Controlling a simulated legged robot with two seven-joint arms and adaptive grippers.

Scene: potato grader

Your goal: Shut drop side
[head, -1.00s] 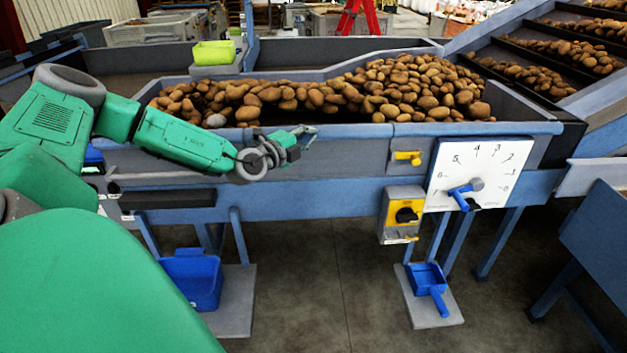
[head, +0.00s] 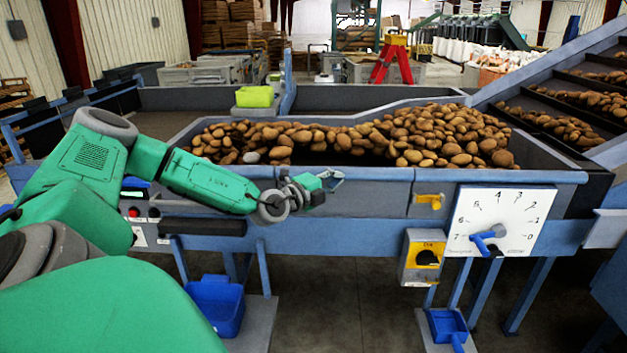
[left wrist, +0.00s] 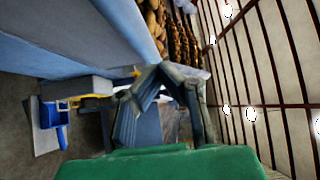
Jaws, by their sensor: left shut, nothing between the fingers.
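The grader's long front side holds back a bed of brown potatoes (head: 430,138). The drop side (head: 365,192) is the grey-blue front panel left of a vertical seam. It looks about in line with the panel beside it, but I cannot tell whether it is fully closed. A yellow latch handle (head: 429,200) sits just right of the seam. My left gripper (head: 332,179) is shut and empty, at the height of the panel's top edge and in front of it; contact cannot be told. Its fingers also show in the left wrist view (left wrist: 175,72). My right gripper is out of view.
A white numbered dial (head: 500,222) with a blue pointer and a yellow switch box (head: 423,257) stand out at the right front. Blue bins (head: 216,304) sit low below. A lime-green tub (head: 254,97) stands on the far side.

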